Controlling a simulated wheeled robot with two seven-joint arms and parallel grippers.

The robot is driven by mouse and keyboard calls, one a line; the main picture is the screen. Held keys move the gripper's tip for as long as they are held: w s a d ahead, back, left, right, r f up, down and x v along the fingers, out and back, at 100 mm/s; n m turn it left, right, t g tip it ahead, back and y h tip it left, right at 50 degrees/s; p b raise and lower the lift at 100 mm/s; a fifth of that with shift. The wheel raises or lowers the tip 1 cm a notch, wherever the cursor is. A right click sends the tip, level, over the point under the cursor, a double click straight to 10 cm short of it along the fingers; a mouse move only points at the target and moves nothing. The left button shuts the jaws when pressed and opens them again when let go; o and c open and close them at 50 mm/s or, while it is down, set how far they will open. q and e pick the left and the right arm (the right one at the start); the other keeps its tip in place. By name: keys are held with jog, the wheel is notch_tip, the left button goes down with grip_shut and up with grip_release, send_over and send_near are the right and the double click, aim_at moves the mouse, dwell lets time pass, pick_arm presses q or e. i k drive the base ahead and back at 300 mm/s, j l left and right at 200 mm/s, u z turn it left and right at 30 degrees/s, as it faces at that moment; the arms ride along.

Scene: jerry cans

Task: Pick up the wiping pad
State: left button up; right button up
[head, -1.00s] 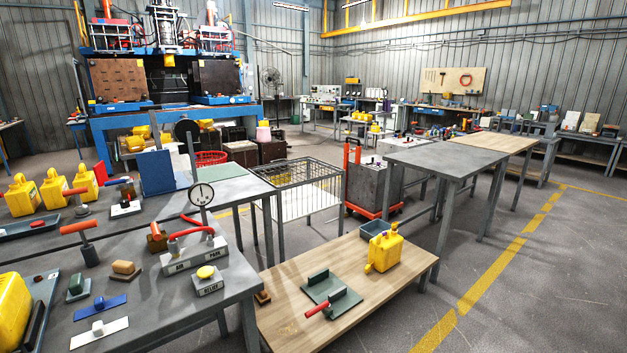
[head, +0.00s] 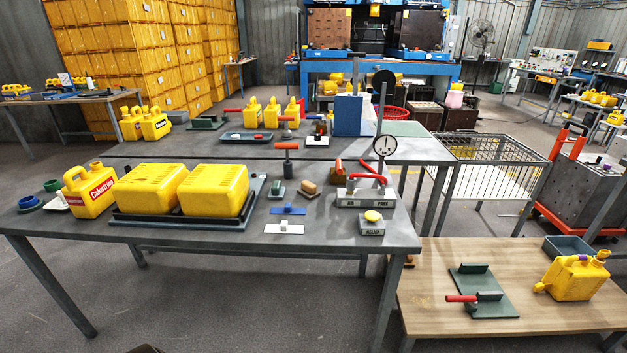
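Several small hand tools lie near the right end of the near grey table (head: 330,237). A tan block with a brown base (head: 310,188) looks most like a wiping pad, but I cannot be sure. Left of it is a small grey-green piece with a pale base (head: 277,188). In front lie a flat blue piece with a knob (head: 288,210) and a flat white piece with a knob (head: 285,228). All rest on the tabletop, uncovered.
Two large yellow can halves (head: 218,190) lie on a black tray left of the tools; a yellow can (head: 90,190) stands farther left. A gauge fixture (head: 366,196) and yellow-button box (head: 372,224) stand right. A low wooden table (head: 430,290) holds another can (head: 575,277).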

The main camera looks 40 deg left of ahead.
aim_at(277, 191)
jog(key=u, duration=1.55)
